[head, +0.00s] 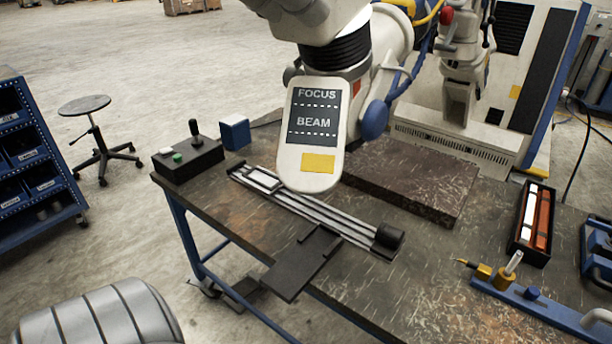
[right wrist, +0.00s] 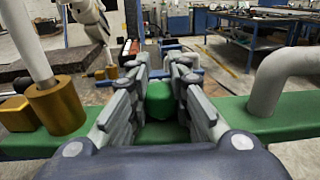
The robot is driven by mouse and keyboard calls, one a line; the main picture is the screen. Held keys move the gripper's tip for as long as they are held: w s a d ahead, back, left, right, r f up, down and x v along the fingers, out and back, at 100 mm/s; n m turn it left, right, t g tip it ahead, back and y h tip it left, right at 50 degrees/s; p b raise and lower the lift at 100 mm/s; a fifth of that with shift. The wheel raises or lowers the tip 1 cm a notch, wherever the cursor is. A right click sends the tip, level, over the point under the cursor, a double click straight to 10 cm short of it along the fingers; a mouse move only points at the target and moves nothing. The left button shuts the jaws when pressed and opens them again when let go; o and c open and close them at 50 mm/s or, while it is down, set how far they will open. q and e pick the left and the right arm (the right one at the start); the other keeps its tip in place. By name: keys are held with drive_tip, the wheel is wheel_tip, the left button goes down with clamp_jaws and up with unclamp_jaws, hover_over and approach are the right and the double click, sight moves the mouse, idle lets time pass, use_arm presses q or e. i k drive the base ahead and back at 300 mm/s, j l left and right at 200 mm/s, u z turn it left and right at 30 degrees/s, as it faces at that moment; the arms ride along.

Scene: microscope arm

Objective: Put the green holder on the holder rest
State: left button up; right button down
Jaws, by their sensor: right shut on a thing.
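The green holder (right wrist: 250,125) spans the right wrist view as a flat green bar with a green knob (right wrist: 160,100), a brass-coloured collar with a pale post on the left and a pale bent tube on the right. My right gripper (right wrist: 170,85) is shut around the knob, its fingers on either side. The green holder and this gripper are not in the head view. A blue stand (head: 596,252), which looks like the holder rest, is cut off by the right edge of the head view. My left gripper is in neither view.
A blue holder (head: 545,312) with a brass tip and pale post lies at the table's front right. A black tray (head: 522,238) with white and orange strips is behind it. The microscope head (head: 314,130) hangs over a rail (head: 310,210). A control box (head: 188,160) stands left.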

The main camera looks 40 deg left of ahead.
sight(289, 273)
drive_tip(key=j+z, duration=0.45)
drive_tip(key=j, duration=0.15)
drive_tip(key=k+j+z, duration=0.1)
drive_tip(key=j+z, duration=0.3)
drive_tip(key=j, duration=0.15)
drive_tip(key=k+j, duration=0.1)
drive_tip(key=j, duration=0.3)
drive_tip(key=k+j, duration=0.1)
drive_tip(key=j, duration=0.35)
drive_tip(key=j+z, duration=0.1)
drive_tip(key=j, duration=0.3)
drive_tip(key=k+j, duration=0.15)
drive_tip(key=j, duration=0.3)
drive_tip(key=k+j, duration=0.15)
drive_tip(key=j, duration=0.25)
drive_tip(key=k+j+z, duration=0.1)
drive_tip(key=j, duration=0.3)
